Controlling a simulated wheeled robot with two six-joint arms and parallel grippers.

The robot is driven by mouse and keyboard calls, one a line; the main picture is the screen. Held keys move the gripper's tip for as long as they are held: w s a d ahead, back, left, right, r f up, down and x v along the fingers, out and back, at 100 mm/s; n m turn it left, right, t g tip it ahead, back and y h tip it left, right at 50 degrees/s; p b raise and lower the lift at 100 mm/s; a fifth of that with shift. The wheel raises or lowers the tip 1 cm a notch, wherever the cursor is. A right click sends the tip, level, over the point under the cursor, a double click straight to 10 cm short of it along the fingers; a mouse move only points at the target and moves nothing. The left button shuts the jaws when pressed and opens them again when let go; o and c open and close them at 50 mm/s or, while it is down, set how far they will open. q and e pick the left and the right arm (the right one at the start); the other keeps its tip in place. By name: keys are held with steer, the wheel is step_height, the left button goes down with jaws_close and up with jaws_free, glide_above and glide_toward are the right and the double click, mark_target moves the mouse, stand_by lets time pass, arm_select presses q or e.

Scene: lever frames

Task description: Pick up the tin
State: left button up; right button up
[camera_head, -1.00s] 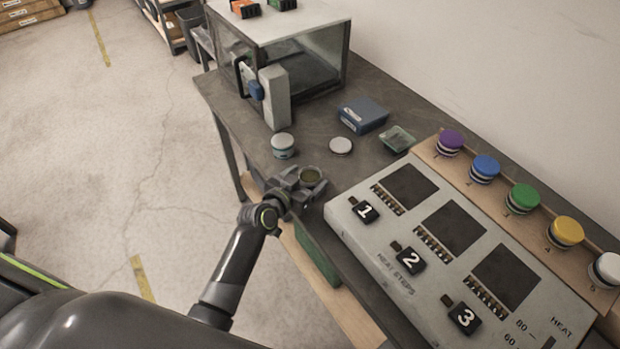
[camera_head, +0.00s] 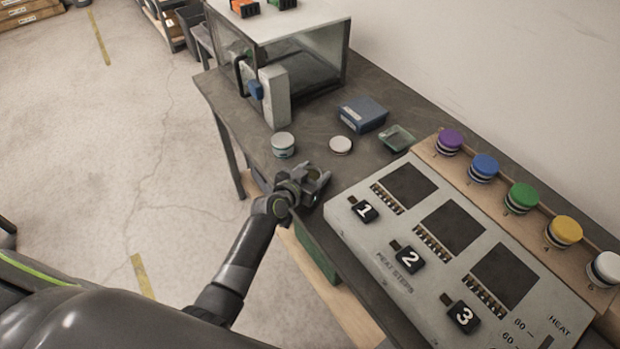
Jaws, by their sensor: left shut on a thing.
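My left gripper (camera_head: 316,180) is at the near edge of the workbench, left of the control panel. It is shut on an open round tin, which the fingers now mostly hide; I cannot tell whether the tin is clear of the bench. A second tin (camera_head: 283,148) with a pale lid stands upright behind the gripper, apart from it. A loose pale lid (camera_head: 340,145) lies flat on the bench, to the right of that tin. My right gripper is not in view.
The control panel (camera_head: 392,262) with numbered switches is to the right. A row of coloured knobs (camera_head: 485,168) runs behind it. A blue box (camera_head: 362,114) and a green tray (camera_head: 397,138) stand at the back. A glass-sided cabinet (camera_head: 318,65) is at the far left of the bench (camera_head: 225,103).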

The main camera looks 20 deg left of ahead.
arm_select(q)
steer(key=shift+r, duration=0.15)
step_height(320, 180, up, 10)
steer(key=p, duration=0.2)
step_height(320, 180, up, 12)
glide_above(314, 172)
steer(key=s, duration=0.2)
steer(key=s+a+r+n+y, duration=0.3)
steer(key=s+r, duration=0.5)
steer(key=r, duration=0.3)
steer(key=shift+y, duration=0.4)
steer(key=shift+s, duration=0.2)
